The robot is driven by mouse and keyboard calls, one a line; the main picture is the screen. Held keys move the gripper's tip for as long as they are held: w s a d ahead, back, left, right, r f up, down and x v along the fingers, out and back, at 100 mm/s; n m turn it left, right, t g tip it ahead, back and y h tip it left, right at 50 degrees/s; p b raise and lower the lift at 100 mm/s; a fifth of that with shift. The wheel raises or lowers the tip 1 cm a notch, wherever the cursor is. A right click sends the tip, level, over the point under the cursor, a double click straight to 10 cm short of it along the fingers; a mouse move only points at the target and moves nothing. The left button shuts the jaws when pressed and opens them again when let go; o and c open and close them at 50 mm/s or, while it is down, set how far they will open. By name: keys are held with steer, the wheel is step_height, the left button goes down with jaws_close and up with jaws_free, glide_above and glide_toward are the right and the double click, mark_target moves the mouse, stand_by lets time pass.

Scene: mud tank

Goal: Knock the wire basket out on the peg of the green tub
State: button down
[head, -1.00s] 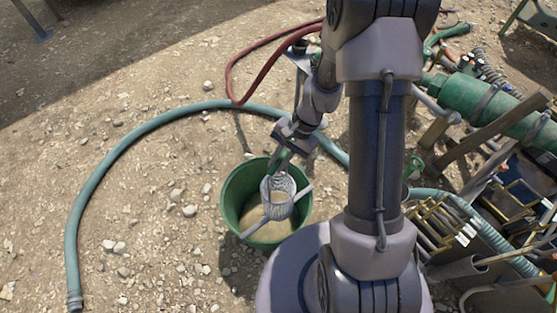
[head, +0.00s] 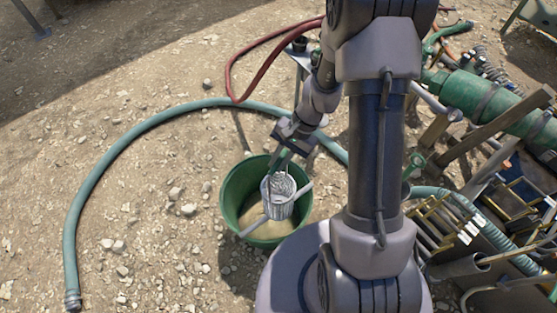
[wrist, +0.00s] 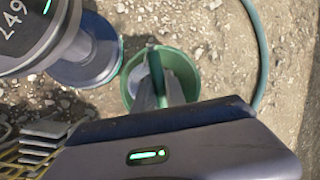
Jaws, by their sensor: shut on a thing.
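The green tub (head: 231,205) stands on the gravel in front of my base, with tan, muddy-looking contents; it also shows in the wrist view (wrist: 126,93). A pale bar, which looks like the peg (head: 253,226), crosses the tub at the lower left of the basket. The wire basket (head: 279,205) is a grey mesh cylinder over the tub's opening. My gripper (head: 284,160) is above the tub, shut on the basket's green handle (wrist: 156,70). The basket looks upright with its open top up. Whether it touches the peg I cannot tell.
A teal hose (head: 95,188) curves over the ground behind and left of the tub. A red hose (head: 238,62) hangs at the back. A rack of tools (head: 450,225) and a green pipe (head: 490,100) stand to the right. Gravel left of the tub is open.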

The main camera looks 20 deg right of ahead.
steer(key=shift+r, duration=0.1)
step_height(320, 180, up, 9)
steer(key=p, duration=0.7)
